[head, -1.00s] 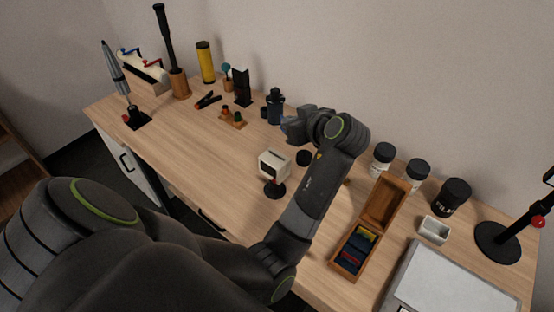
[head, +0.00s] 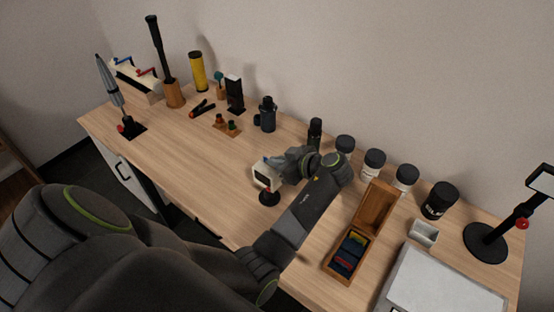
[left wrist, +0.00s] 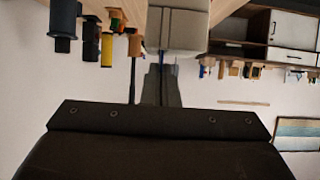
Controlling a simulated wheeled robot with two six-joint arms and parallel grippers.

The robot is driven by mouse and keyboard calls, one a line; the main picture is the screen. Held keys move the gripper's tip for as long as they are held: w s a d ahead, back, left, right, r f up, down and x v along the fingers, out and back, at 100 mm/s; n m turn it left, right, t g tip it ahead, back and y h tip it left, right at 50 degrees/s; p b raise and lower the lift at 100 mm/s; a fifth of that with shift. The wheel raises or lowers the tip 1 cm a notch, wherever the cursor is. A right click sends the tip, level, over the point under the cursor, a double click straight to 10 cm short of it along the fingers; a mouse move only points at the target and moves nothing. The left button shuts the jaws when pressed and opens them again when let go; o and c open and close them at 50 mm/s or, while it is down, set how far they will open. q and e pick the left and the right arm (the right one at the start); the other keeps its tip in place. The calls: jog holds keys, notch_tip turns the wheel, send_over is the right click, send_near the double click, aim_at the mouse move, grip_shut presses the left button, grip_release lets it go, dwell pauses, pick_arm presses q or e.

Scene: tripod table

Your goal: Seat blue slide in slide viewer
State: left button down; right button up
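The slide viewer (head: 266,174), a small cream box on a dark round stand, is near the middle of the table. My left gripper (head: 287,168) is close against its right side in the head view, and the arm hides part of that area. In the left wrist view, the narrow fingers (left wrist: 162,80) are nearly together, pointing at the viewer's pale body (left wrist: 180,28). A thin blue edge (left wrist: 163,57), seemingly the blue slide, shows at the fingertips by the viewer. I cannot tell how far it is inside. My right gripper is not in view.
An open wooden slide box (head: 345,262) with several coloured slides stands to the right, near a light panel (head: 440,285). Jars (head: 373,164) and a black lamp stand (head: 488,242) line the back right.

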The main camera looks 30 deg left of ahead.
pick_arm(q)
jog(key=shift+f, duration=0.15)
jog(key=shift+f, duration=0.1)
jog(key=c, duration=1.7)
grip_release()
